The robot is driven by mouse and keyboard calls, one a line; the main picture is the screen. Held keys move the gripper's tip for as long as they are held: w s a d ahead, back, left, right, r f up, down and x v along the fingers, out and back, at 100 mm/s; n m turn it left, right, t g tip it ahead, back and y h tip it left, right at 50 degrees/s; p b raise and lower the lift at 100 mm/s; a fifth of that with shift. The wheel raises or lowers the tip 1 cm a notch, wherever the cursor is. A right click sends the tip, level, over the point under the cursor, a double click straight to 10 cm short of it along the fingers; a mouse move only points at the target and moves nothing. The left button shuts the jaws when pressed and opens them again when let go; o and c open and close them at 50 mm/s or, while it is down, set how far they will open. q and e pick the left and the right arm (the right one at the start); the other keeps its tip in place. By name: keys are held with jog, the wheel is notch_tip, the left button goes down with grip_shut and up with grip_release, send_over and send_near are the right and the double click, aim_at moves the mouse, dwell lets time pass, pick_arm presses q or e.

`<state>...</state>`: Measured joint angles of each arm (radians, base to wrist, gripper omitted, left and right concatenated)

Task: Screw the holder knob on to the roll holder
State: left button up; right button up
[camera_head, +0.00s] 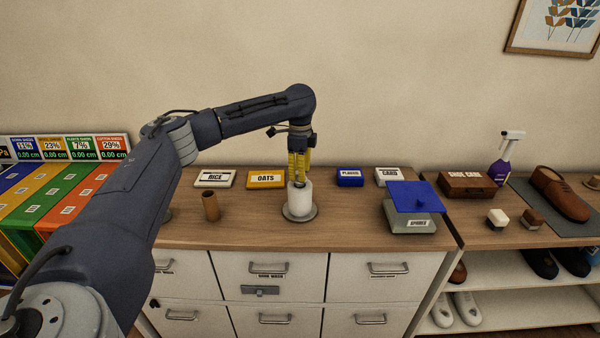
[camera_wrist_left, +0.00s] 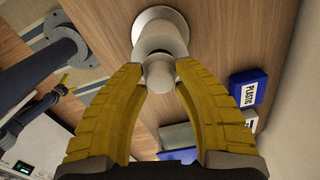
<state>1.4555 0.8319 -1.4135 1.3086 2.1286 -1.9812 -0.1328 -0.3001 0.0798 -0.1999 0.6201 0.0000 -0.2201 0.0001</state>
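The roll holder (camera_head: 300,217) stands on the wooden counter top, with a round grey base and a white roll (camera_head: 299,201) upright on it. In the left wrist view the holder's round base (camera_wrist_left: 160,13) shows behind the roll. The pale, round holder knob (camera_wrist_left: 160,76) is between the yellow fingertips of my left gripper (camera_head: 299,178), which appear to touch its sides. The gripper points down, directly above the roll. Whether the knob touches the holder's post cannot be told. A small dark part with a yellow tip at the left wrist view's edge looks like my right gripper (camera_wrist_left: 64,82).
A brown cylinder (camera_head: 210,206) stands left of the holder. Boxes labelled rice (camera_head: 215,178), oats (camera_head: 266,179) and plastic (camera_head: 350,178) line the back. A grey box with a blue lid (camera_head: 414,197) is at right.

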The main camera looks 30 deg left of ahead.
pick_arm(q)
jog(key=shift+c, duration=0.4)
grip_shut()
jog(key=m, duration=0.4)
jog(key=shift+c, duration=0.3)
grip_release()
jog(key=shift+m, duration=0.4)
jog(key=o, duration=0.5)
jog(key=shift+c, duration=0.2)
